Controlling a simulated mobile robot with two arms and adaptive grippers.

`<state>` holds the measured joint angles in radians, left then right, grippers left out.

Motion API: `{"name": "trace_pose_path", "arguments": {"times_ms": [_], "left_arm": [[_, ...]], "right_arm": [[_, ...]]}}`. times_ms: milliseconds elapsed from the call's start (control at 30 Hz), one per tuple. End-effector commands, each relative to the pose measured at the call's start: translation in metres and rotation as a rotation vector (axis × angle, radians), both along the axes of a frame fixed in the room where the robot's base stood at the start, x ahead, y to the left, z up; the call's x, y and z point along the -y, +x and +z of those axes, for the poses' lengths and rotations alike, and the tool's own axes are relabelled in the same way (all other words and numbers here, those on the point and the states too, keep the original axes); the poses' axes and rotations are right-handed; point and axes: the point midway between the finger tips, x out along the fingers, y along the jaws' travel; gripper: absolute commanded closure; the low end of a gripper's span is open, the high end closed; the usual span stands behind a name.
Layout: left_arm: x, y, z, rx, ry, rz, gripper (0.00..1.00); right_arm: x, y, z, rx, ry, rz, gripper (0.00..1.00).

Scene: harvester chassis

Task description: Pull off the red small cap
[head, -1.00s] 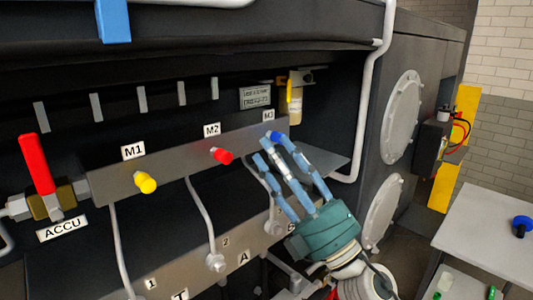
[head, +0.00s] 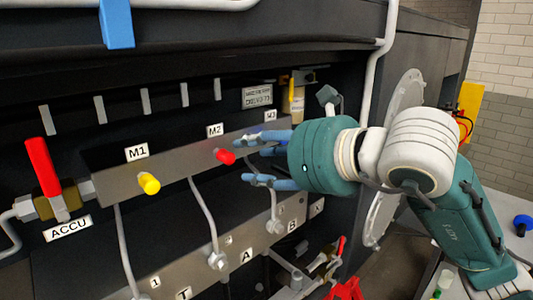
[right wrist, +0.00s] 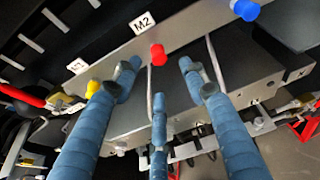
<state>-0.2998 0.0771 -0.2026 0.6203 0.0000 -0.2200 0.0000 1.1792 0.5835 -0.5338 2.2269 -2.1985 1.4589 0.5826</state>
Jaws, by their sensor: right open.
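The red small cap (head: 224,156) sits on the front of the grey metal bar, under the M2 label. It also shows in the right wrist view (right wrist: 158,54), ahead of and between my fingers. My right gripper (head: 247,159) is open, with its blue fingers spread and pointing left just to the right of the cap. Contact with the cap is not visible. My left gripper is not in view.
A yellow cap (head: 149,183) sits under the M1 label on the same bar (head: 185,168). A blue cap (right wrist: 245,9) is near the right end. A red-handled valve (head: 42,166) stands at left. Thin pipes run below the bar. A table (head: 515,250) is at lower right.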

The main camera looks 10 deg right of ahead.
Motion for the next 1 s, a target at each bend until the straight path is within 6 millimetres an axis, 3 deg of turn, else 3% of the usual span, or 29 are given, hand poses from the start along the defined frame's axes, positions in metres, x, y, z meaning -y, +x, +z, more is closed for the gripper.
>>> {"name": "trace_pose_path", "arguments": {"times_ms": [400,833,1000], "left_arm": [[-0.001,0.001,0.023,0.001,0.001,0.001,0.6],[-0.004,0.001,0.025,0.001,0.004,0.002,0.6],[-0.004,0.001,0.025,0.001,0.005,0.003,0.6]], "right_arm": [[-0.038,0.051,-0.021,-0.003,0.002,0.003,0.57],[-0.044,0.059,-0.027,0.0,0.002,0.002,0.57],[-0.043,0.059,-0.026,0.0,0.002,0.002,0.89]]}}
